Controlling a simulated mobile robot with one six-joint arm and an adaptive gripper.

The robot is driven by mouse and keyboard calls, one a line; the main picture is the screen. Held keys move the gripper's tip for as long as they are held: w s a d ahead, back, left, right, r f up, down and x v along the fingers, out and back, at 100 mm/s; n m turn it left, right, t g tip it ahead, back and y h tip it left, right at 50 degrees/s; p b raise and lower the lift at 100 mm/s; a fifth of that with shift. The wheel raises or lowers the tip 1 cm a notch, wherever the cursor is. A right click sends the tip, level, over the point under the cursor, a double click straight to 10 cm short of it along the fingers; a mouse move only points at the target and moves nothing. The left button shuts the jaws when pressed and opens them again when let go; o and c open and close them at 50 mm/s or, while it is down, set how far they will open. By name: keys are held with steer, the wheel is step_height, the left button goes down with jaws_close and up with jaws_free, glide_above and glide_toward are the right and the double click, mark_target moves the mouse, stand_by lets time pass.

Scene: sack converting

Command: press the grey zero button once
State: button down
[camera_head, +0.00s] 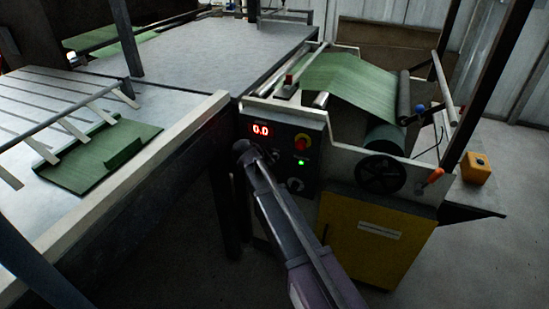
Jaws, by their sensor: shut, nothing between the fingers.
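A dark control panel (311,153) on the machine's side carries a red display (261,130) reading 0.0. Below and right of the display are a red knob on yellow (302,142), a small lit green light (301,163) and a greyish round control (295,184). I cannot make out a grey zero button for certain; my arm covers part of the panel. My gripper (246,153) is at the panel's left part, just below the display, with its fingers shut and empty. I cannot tell whether it touches the panel.
A yellow cabinet (375,238) and black handwheel (380,174) are right of my arm. Green sheet (352,85) runs over rollers above. A grey table with a pale rail (130,190) borders the left. An orange-handled lever (433,177) and yellow box (476,168) stand right.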

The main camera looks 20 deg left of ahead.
stand_by(0.3)
steer(key=shift+s+a, duration=0.2)
steer(key=shift+s, duration=2.25)
steer(key=d+f+m+g, duration=0.2)
steer(key=d, duration=1.1)
steer(key=s+d+f+m+g+y, duration=0.15)
steer(key=s+d, duration=0.35)
steer(key=d, duration=0.5)
steer(key=s+d+f+m+g, duration=0.1)
steer(key=s+d+m+g, duration=0.3)
steer(key=d, duration=0.6)
steer(key=s+d+f+m+g+y, duration=0.1)
steer(key=s+d+m, duration=0.1)
steer(key=s+d, duration=0.65)
step_height(320, 180, up, 18)
steer(key=w+d+p, duration=0.2)
steer(key=p, duration=1.6)
steer(key=shift+w+d+r+p, duration=0.15)
steer(key=shift+w+r+p, duration=0.1)
steer(key=shift+w+p, duration=0.1)
steer(key=shift+n, duration=0.25)
